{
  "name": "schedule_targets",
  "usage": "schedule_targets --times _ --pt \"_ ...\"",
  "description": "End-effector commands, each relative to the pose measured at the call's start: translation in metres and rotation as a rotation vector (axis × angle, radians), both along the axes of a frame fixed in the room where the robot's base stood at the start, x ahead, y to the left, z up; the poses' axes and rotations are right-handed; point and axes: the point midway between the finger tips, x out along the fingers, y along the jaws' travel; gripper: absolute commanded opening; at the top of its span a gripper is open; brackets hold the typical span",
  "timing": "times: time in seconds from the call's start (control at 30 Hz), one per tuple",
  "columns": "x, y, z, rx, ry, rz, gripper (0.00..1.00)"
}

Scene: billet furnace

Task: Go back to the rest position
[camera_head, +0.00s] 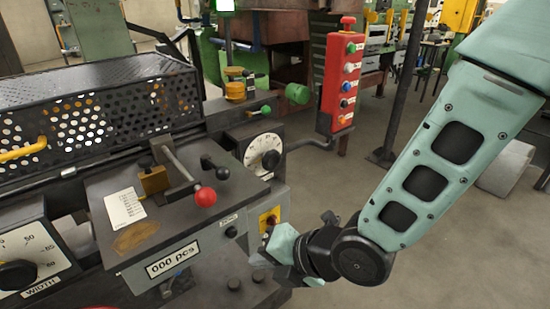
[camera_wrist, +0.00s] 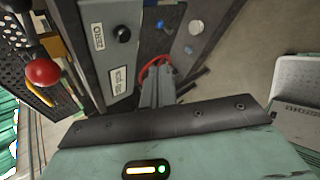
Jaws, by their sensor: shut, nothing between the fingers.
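My gripper (camera_wrist: 157,86) shows in the wrist view with its grey fingers together and nothing between them. In the head view my arm comes down from the upper right, and its teal hand (camera_head: 286,246) hangs at the right front corner of the grey machine's control panel (camera_head: 90,215). The fingers are small and hard to make out there. In the wrist view the fingers point towards the machine's front, below the label plates. A red curved part (camera_wrist: 148,72) shows just behind the fingertips. I cannot tell whether they touch anything.
A lever with a red ball knob (camera_head: 205,197) stands on the panel; the knob also shows in the wrist view (camera_wrist: 42,73). A dial (camera_head: 264,152), a perforated guard (camera_head: 95,105) and a red button box (camera_head: 342,80) stand behind. Open floor (camera_head: 440,265) lies to the right.

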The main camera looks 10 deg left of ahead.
Motion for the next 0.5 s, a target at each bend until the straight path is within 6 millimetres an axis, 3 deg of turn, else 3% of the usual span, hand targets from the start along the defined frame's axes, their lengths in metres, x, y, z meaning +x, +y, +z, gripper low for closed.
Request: schedule_targets --times 0.13,0.23,0.5 --pt "0.002 -0.01 0.006 -0.019 0.068 -0.077 0.0" --pt "0.003 -0.031 0.014 -0.056 0.202 -0.238 0.0" --pt "-0.015 -0.115 0.047 -0.131 0.662 -0.948 0.0"
